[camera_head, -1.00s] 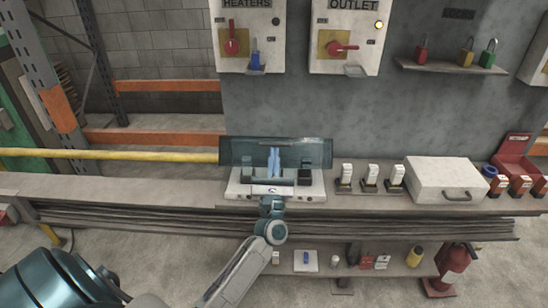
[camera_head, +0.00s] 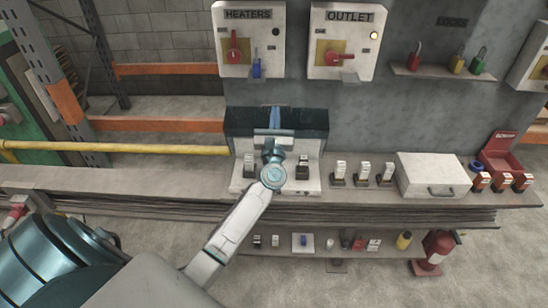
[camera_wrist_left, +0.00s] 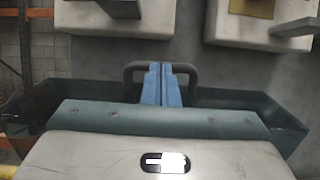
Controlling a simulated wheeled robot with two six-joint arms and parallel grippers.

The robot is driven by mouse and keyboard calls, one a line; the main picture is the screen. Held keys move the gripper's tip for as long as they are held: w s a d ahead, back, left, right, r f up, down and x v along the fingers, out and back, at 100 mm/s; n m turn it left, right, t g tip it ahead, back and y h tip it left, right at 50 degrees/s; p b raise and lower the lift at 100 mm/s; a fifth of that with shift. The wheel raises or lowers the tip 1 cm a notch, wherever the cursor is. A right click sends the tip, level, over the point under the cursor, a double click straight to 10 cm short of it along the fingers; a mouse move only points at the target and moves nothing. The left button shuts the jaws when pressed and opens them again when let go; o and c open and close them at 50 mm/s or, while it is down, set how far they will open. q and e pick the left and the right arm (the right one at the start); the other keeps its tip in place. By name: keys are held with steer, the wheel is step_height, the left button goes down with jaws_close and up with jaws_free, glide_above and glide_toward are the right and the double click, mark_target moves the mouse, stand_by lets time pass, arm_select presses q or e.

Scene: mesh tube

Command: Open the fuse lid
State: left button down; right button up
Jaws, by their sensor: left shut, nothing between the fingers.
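The fuse lid (camera_head: 240,122) is a dark, translucent teal cover. It stands raised at the back of the white fuse box (camera_head: 240,182), against the grey wall panel, and the box's front and fuses show. My left gripper (camera_head: 276,116) is at the middle of the lid, its blue fingers shut with nothing between them. In the left wrist view the fingers (camera_wrist_left: 162,75) are in front of the lid's dark handle (camera_wrist_left: 132,72), and the lid (camera_wrist_left: 235,98) spreads to both sides. Whether they touch is unclear. My right gripper is out of view.
Switch boxes marked HEATERS (camera_head: 248,40) and OUTLET (camera_head: 344,42) hang above. Several spare fuses (camera_head: 363,174) and a white case (camera_head: 432,174) stand right of the fuse box on the bench (camera_head: 130,182). A yellow pipe (camera_head: 120,149) runs at left.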

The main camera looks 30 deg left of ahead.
arm_select(q)
steer(key=shift+b+x, duration=0.6)
steer(key=shift+x, duration=2.65)
